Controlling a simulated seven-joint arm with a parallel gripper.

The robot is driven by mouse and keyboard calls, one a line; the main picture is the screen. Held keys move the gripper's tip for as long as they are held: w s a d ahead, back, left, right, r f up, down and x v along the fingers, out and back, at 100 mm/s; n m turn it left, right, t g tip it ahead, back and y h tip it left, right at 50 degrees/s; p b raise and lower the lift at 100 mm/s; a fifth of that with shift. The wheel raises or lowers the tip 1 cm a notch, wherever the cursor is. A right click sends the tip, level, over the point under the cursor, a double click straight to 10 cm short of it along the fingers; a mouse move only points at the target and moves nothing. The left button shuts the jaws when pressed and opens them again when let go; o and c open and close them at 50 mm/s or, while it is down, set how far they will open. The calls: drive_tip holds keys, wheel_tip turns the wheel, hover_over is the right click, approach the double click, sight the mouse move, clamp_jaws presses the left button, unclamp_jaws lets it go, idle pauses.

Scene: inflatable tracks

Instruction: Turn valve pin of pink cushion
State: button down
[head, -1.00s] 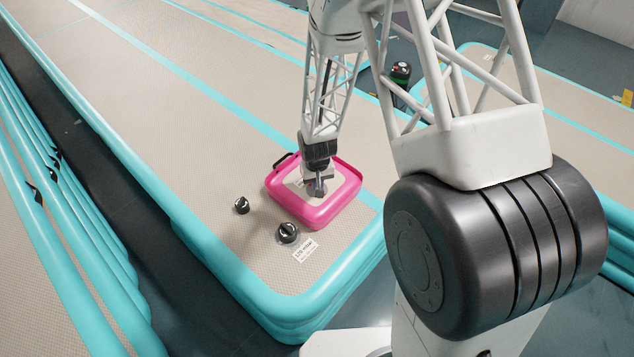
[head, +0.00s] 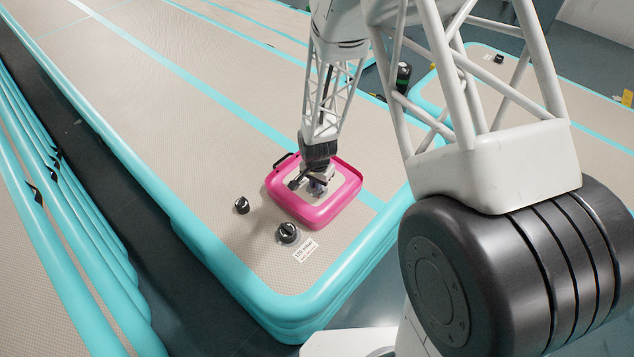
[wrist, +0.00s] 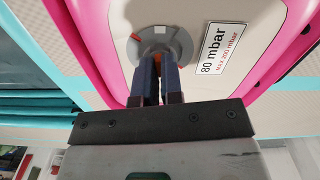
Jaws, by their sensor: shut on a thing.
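The pink cushion (head: 318,218) lies on the beige inflatable track (head: 200,120) near its front end. Its pink wall also shows in the wrist view (wrist: 76,30). The grey round valve (wrist: 183,40) sits in the cushion's pale top, with a bit of orange at its middle. My gripper (wrist: 159,70) points down at the valve, its two dark fingers close together at the centre and shut on the valve pin. The pin itself is mostly hidden between the fingertips. In the head view my gripper (head: 314,188) covers much of the valve.
Two black valve caps (head: 242,205) (head: 288,233) stand on the track left of the cushion, near a white label (head: 305,250). A pressure label (wrist: 220,48) lies beside the valve. A teal edge bounds the track, with a dark gap to its left.

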idle(0.3)
drive_tip(key=c, duration=1.3)
unclamp_jaws()
drive_tip(key=shift+o, duration=0.2)
drive_tip(key=shift+r, duration=0.15)
drive_tip(key=shift+r, duration=3.75)
